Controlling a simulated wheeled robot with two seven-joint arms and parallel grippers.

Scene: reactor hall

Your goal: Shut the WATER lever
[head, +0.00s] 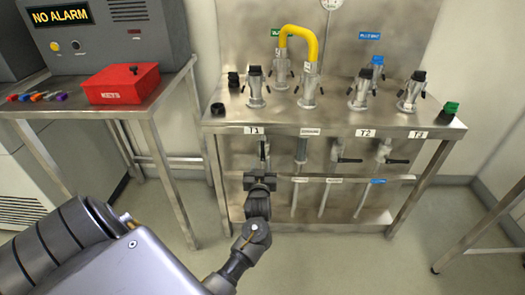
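No label that I can clearly read as WATER shows. Under the steel bench front hang valves with black levers. The lever below the T2 label (348,160) and the one below the T3 label (397,161) both stick out sideways to the right. Below the T1 label, a valve (263,147) has a dark, roughly upright part, partly hidden by my gripper. My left gripper (260,178) is right in front of and below this valve. Its fingertips are not clear, so I cannot tell whether it touches the valve or holds anything. My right gripper is out of view.
The steel bench (340,122) carries several capped fittings and a yellow curved hose (299,32). A lower rail (340,178) has a blue tag (378,181). At left, a side table holds a red KEYS box (122,83). Floor (340,262) in front is clear.

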